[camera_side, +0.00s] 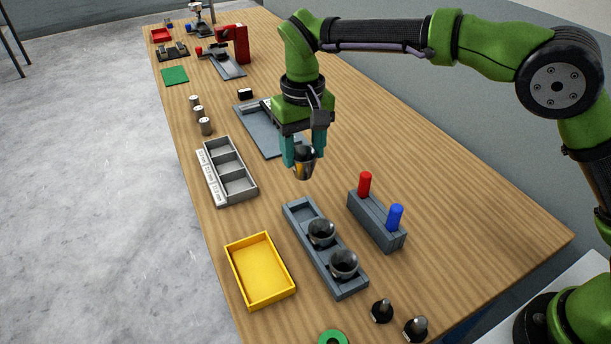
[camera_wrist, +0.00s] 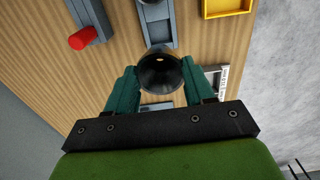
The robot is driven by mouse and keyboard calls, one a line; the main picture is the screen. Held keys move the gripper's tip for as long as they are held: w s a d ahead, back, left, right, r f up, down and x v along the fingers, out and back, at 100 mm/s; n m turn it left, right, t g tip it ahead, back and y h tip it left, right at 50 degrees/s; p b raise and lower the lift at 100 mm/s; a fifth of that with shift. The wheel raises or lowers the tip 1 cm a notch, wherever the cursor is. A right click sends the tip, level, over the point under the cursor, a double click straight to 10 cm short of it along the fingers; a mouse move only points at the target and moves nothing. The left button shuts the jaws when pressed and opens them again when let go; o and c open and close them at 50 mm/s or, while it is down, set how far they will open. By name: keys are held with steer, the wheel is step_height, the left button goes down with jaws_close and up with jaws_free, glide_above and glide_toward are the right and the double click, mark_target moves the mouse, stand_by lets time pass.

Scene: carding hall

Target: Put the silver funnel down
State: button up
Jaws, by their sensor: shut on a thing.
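The silver funnel (camera_side: 303,164) is held between the teal fingers of my gripper (camera_side: 303,150), above the table. In the wrist view the funnel (camera_wrist: 161,72) shows as a dark round mouth between the two fingers (camera_wrist: 160,88). A grey rack (camera_side: 298,216) stands below and in front of the held funnel. Two more funnels, one in the middle (camera_side: 321,232) and one at the near end (camera_side: 343,264), sit in the rack. The rack's far end is empty. The rack also shows in the wrist view (camera_wrist: 160,32), partly hidden by the funnel.
A yellow tray (camera_side: 260,270) lies left of the rack. A grey block (camera_side: 377,222) with a red and a blue peg stands right. A compartment box (camera_side: 229,171) stands at left, and a grey tray (camera_side: 262,132) lies behind the gripper. Two dark cones (camera_side: 382,311) stand near the front edge.

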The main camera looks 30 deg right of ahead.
steer(key=s+a+f+n, duration=0.3)
steer(key=s+a+n, duration=0.1)
steer(key=s+a, duration=0.8)
steer(key=shift+w+a+f, duration=0.15)
steer(key=shift+a+f, duration=0.1)
steer(key=shift+f, duration=1.4)
steer(key=shift+w+a+f, duration=0.2)
steer(key=shift+a+f, duration=0.05)
steer(key=shift+f, duration=1.35)
steer(key=shift+w+a+f, duration=0.15)
steer(key=shift+a+f, duration=0.1)
steer(key=shift+f, duration=1.4)
steer(key=shift+f, duration=0.15)
steer(key=o, duration=1.2)
steer(key=shift+n, duration=0.3)
